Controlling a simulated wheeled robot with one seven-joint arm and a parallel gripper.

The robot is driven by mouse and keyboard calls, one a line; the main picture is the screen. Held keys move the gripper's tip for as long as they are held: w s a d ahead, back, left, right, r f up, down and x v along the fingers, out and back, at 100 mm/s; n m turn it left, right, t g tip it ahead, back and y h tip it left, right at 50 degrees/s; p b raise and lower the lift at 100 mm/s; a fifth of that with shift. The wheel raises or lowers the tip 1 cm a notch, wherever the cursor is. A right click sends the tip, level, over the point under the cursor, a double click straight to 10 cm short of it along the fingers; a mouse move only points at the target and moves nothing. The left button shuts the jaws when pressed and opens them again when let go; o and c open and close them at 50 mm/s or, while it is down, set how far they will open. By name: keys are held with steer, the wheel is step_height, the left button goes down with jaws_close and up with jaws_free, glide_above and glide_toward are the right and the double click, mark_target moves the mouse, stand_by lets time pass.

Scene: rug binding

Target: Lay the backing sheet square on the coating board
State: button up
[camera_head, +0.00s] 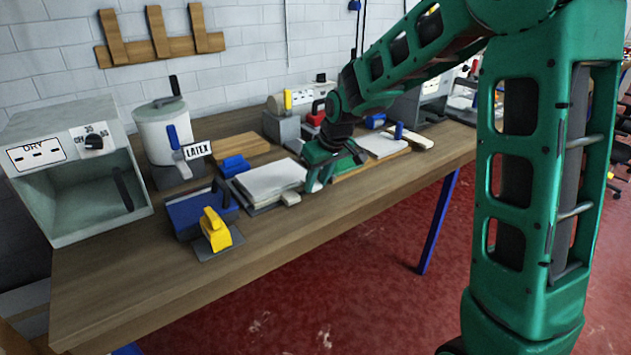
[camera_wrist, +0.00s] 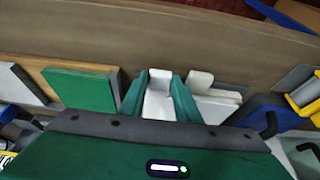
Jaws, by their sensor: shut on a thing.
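My gripper (camera_wrist: 158,88) is shut on a pale, narrow tabbed piece (camera_wrist: 157,102). Only its front end shows between the green fingers, so I cannot tell whether it is the backing sheet. In the head view my gripper (camera_head: 318,176) is low over the bench, between a stack of pale sheets (camera_head: 268,178) and a wooden board (camera_head: 352,172). Which board is the coating board is unclear. A second pale tab (camera_wrist: 200,82) lies just right of my fingers, by the stack.
A yellow-handled tool (camera_head: 215,230) and a blue tray (camera_head: 190,212) stand left of the stack. The latex pot (camera_head: 165,135) and dryer box (camera_head: 75,170) are further left. A pale block (camera_head: 408,138) lies right of the board. The bench's front strip (camera_head: 300,222) is clear.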

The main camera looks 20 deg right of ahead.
steer(key=shift+f, duration=0.45)
steer(key=o, duration=1.1)
steer(key=shift+o, duration=0.2)
